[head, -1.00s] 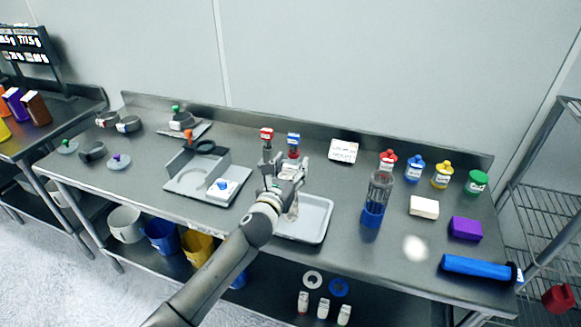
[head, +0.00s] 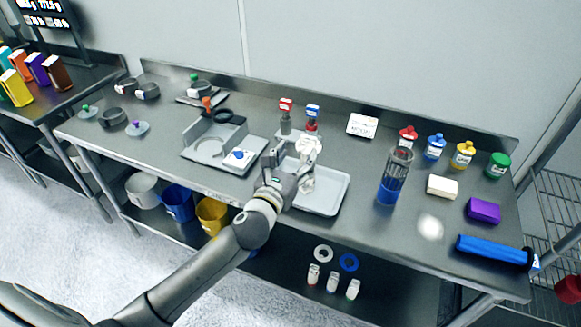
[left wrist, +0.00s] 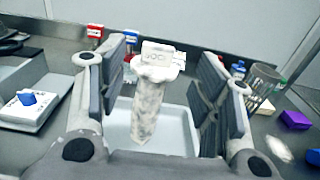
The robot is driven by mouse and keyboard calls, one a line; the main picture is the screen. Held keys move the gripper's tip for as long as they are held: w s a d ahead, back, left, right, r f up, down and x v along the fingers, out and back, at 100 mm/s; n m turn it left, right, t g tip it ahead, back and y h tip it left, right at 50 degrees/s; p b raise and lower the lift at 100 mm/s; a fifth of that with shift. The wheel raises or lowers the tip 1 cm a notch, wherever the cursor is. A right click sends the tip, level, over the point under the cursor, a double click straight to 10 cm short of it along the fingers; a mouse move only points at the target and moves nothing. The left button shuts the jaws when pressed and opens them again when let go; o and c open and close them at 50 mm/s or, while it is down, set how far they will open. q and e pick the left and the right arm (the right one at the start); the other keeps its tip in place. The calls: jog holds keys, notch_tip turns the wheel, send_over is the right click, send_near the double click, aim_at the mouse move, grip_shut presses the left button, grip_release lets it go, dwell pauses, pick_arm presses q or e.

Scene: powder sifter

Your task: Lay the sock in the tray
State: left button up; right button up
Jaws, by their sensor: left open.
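The pale, mottled sock (head: 308,146) shows at the grey tray (head: 336,204), its upper end near the tray's back edge and its lower end over the tray floor. In the left wrist view the sock (left wrist: 148,112) stretches lengthwise, with the tray (left wrist: 180,135) behind it. My left gripper (head: 287,168) is open at the tray's left side. In the left wrist view its fingers (left wrist: 163,95) stand wide apart, with gaps on both sides of the sock. Part of the sock is hidden by the gripper in the head view. I cannot tell how much of it touches the tray.
A grey fixture (head: 215,148) stands left of the tray. Red- and blue-topped items (head: 312,118) stand behind it. A clear cylinder with a blue base (head: 392,180) stands to the right, with a white block (head: 441,187) and purple block (head: 482,210) beyond.

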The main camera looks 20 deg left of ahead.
pick_arm(q)
jog(key=s, duration=0.3)
jog(key=shift+s, duration=0.15)
jog(key=s+d+f+n+g, duration=0.1)
jog(key=s+f+n+g, duration=0.2)
jog(key=f+n, duration=0.85)
jog(key=s+f+n+g, duration=0.3)
jog(key=f+n, duration=0.5)
jog(key=f, duration=0.6)
jog(key=s+a+f+n+g, duration=0.1)
jog(key=s+f+n+g, duration=0.15)
jog(key=s+f, duration=0.55)
jog(key=s+a+f+n+g, duration=0.1)
jog(key=s+f+n+g, duration=0.2)
jog(key=f, duration=0.8)
jog(key=s+f+n+g, duration=0.1)
jog(key=s+f+n, duration=0.2)
jog(key=s, duration=0.7)
jog(key=s+a+f+n+g, duration=0.1)
jog(key=s+f+n+g, duration=0.1)
jog(key=s+f, duration=0.5)
jog(key=s+a+f+n+g, duration=0.1)
jog(key=s+f+n, duration=0.3)
jog(key=s, duration=1)
jog(key=shift+s+f+g+y, duration=0.3)
jog(key=shift+f+g, duration=0.45)
jog(key=shift+f, duration=0.15)
